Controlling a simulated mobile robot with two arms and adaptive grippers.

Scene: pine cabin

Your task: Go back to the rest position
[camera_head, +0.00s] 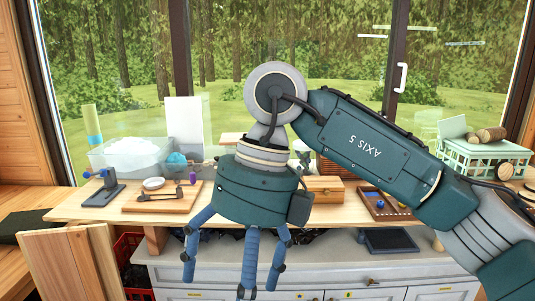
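My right arm reaches in from the right of the head view, with its gripper (240,268) pointing down in front of the wooden table (345,213). Its blue fingers are spread apart and nothing is between them. The gripper's body hides the middle of the table. My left gripper is not in view.
On the table stand a clear bin (130,155) of white material, a blue clamp stand (104,188), a wooden board (163,196) with small tools, a wooden box (325,189), a tray (385,204) with balls and a green crate (485,158). A wooden chair back (70,265) is front left.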

